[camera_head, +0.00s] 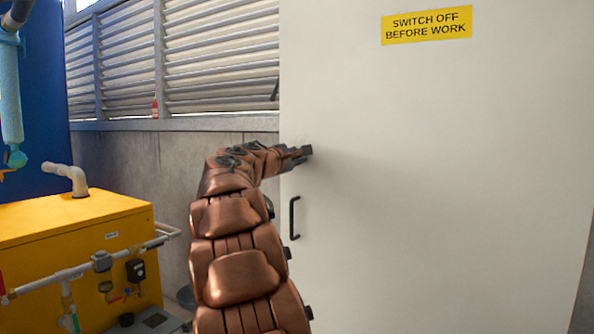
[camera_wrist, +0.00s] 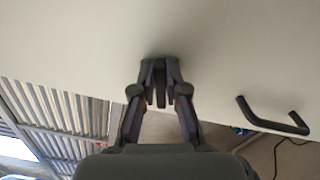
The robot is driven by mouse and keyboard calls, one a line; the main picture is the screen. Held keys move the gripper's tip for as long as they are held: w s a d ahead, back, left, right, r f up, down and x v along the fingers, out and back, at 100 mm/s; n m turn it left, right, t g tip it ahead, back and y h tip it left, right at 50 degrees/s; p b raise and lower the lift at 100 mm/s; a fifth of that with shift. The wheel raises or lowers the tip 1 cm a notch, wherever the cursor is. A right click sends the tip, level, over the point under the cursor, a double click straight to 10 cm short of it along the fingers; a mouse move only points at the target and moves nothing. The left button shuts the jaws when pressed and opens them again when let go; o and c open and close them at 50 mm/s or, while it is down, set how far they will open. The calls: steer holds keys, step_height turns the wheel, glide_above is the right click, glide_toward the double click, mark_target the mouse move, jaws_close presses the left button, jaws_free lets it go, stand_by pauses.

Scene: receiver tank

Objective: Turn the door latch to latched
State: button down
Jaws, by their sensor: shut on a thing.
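The pale door (camera_head: 430,180) fills the right of the head view and the upper part of the wrist view (camera_wrist: 70,40). My gripper (camera_head: 306,151) is at its left edge, above the handle. In the wrist view my gripper (camera_wrist: 160,67) has its fingers closed on a narrow dark piece, the door latch (camera_wrist: 160,88). The latch lies roughly in line with the fingers there. In the head view my gripper hides the latch, and I cannot tell its exact angle.
A black bar handle (camera_head: 294,217) is on the door below my gripper; it also shows in the wrist view (camera_wrist: 272,118). A yellow warning sign (camera_head: 427,25) is high on the door. A yellow cabinet with pipes (camera_head: 75,240) stands at the left. Louvres (camera_head: 220,60) are behind.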

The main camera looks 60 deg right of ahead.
steer(key=shift+f+m+b, duration=0.15)
steer(key=shift+m+b, duration=0.85)
steer(key=shift+b, duration=0.1)
steer(key=shift+f+m+b, duration=0.15)
steer(key=shift+m+b, duration=0.85)
steer(key=shift+b, duration=0.05)
steer(key=c, duration=1.2)
jaws_free()
steer(key=shift+d, duration=0.1)
steer(key=a, duration=1.2)
steer(key=shift+s, duration=0.25)
